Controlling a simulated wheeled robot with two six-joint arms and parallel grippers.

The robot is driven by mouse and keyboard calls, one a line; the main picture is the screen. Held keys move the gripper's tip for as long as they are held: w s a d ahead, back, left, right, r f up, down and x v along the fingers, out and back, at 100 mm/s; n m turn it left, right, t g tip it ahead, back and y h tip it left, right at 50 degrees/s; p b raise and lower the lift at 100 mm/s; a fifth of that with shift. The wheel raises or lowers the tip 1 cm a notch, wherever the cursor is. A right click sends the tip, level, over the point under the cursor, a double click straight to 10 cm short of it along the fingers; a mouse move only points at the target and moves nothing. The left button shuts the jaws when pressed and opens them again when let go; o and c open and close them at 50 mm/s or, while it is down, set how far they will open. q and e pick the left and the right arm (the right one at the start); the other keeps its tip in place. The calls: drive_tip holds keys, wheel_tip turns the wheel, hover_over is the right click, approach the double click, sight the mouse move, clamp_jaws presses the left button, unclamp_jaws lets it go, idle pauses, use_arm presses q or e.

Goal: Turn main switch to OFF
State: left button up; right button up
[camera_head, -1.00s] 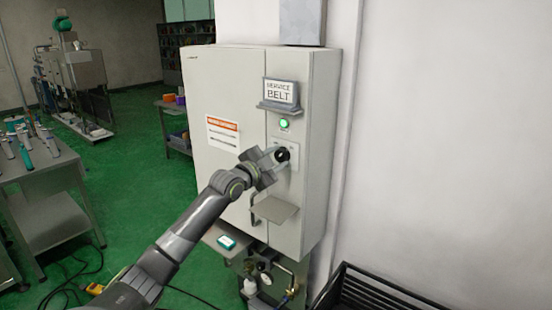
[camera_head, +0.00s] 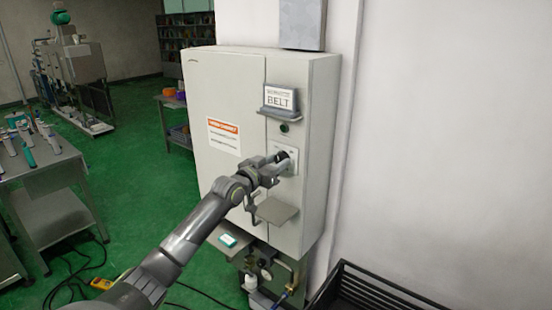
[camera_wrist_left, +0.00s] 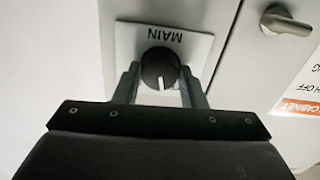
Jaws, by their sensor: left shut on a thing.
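The main switch is a round black knob (camera_wrist_left: 158,66) on a pale square plate (camera_wrist_left: 205,46) marked MAIN, upside down in the wrist view. Its white pointer line points down in that view, away from the word. My left gripper (camera_wrist_left: 160,78) has one finger on each side of the knob and is shut on it. In the head view the left gripper (camera_head: 281,164) covers part of the switch plate (camera_head: 292,166). The indicator lamp (camera_head: 284,128) above the switch is dark. My right gripper is not in view.
The switch is on a grey cabinet (camera_head: 228,90) against a white wall. A sign on a ledge (camera_head: 281,100) is above it, and a small shelf (camera_head: 276,211) sticks out below. A black rack (camera_head: 370,290) stands at lower right; a cabinet handle (camera_wrist_left: 287,22) shows in the wrist view.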

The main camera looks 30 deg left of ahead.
use_arm(q)
drive_tip(key=n+p, duration=0.2)
drive_tip(key=n, duration=0.3)
drive_tip(key=shift+n+p, duration=0.3)
drive_tip(key=shift+p, duration=0.1)
idle(0.4)
drive_tip(key=o, duration=1)
drive_tip(key=s+a+p, duration=0.1)
drive_tip(key=s+p, duration=0.3)
drive_tip(key=s, duration=1.3)
drive_tip(key=shift+s+a+p, duration=0.15)
drive_tip(key=shift+a+p, duration=0.05)
drive_tip(key=shift+p, duration=0.2)
drive_tip(key=shift+f, duration=0.1)
